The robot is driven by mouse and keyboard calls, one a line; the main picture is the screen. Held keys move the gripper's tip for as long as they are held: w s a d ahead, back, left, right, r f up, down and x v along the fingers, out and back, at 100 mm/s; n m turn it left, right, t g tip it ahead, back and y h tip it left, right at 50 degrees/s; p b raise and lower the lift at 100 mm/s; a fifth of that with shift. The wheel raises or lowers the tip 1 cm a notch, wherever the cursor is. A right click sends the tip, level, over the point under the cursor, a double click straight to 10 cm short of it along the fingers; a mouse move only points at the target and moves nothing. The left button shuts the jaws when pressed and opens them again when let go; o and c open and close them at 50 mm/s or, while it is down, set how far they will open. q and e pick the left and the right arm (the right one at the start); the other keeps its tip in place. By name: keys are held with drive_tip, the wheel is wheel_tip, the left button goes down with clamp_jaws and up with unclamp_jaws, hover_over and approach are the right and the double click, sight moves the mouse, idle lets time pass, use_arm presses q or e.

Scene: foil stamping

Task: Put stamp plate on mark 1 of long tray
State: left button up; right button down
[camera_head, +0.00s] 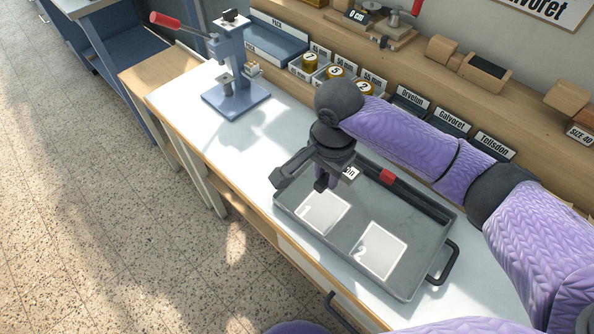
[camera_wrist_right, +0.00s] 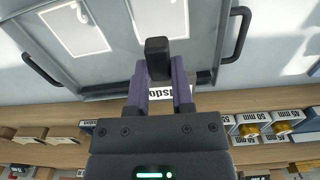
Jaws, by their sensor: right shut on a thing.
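The long tray (camera_head: 433,262) is a shallow grey metal tray on the white bench, with pale squares for mark 1 (camera_head: 324,213) and mark 2 (camera_head: 381,250). Both marks look bare. My right gripper (camera_head: 322,182) hangs over the tray's far left part, just behind mark 1. In the right wrist view its purple fingers (camera_wrist_right: 157,78) are shut on a small dark block (camera_wrist_right: 157,50), taken to be the stamp plate or its grip. The gripper hides much of it. Whether it touches the tray is unclear. My left gripper is out of view.
A blue hand press (camera_head: 232,88) with a red lever stands at the far left of the bench. A wooden shelf (camera_head: 420,75) with labelled bins and foil rolls runs along the back.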

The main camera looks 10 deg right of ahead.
sight(322, 209)
wheel_tip(322, 209, down, 10)
drive_tip(key=b, duration=0.4)
drive_tip(key=shift+d, duration=0.1)
drive_tip(key=shift+c, duration=2.4)
unclamp_jaws()
wheel_tip(322, 209, up, 12)
drive_tip(key=p, duration=0.5)
drive_tip(key=shift+f, duration=0.1)
drive_tip(key=shift+r, duration=0.2)
